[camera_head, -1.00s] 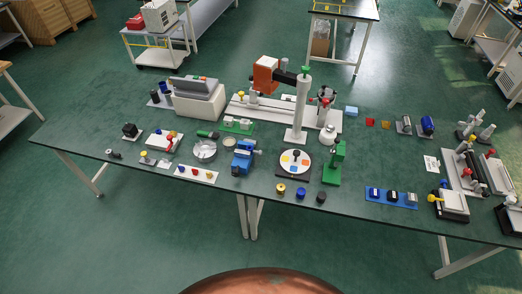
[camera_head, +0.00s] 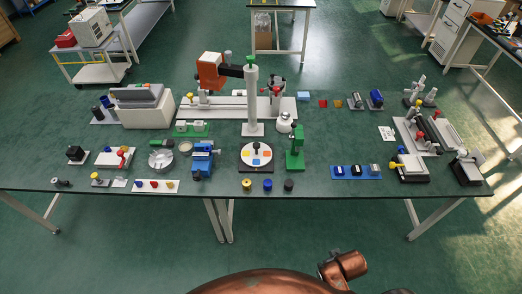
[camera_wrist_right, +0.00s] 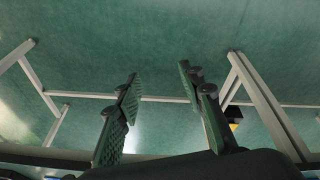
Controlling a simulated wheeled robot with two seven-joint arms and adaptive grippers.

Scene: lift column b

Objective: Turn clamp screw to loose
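A white upright column (camera_head: 252,105) stands on a white base near the middle of the table. A dark horizontal arm (camera_head: 231,70) joins it near the top and carries an orange block (camera_head: 210,72) on its left. A small green knob (camera_head: 256,58) shows at the column's top. I cannot tell which part is the clamp screw or how tight it is. My right gripper (camera_wrist_right: 156,75) is open and empty in the right wrist view, with floor and table legs beyond its fingers. My left gripper is not in view.
The dark green table (camera_head: 320,187) is crowded with small fixtures. A round white dial (camera_head: 256,155) and a green stand (camera_head: 295,150) are in front of the column. A blue vise (camera_head: 202,160) is front left.

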